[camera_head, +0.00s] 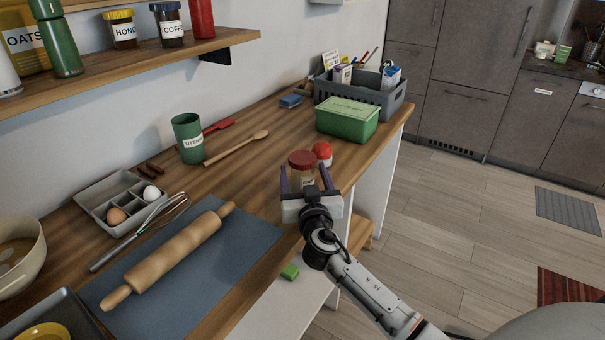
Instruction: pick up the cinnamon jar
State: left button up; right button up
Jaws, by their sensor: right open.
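A small jar with a dark red lid (302,158) stands upright near the front edge of the wooden counter; it is likely the cinnamon jar, but its label is not readable. My right gripper (303,174) is open, with its purple-grey fingers on either side of the jar. Its palm hides the jar's lower part, and I cannot tell whether the fingers touch it. My left gripper is not in view.
A shelf (130,62) overhangs the counter's back.

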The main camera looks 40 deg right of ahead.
jog(key=shift+x, duration=1.1)
jog(key=c, duration=1.2)
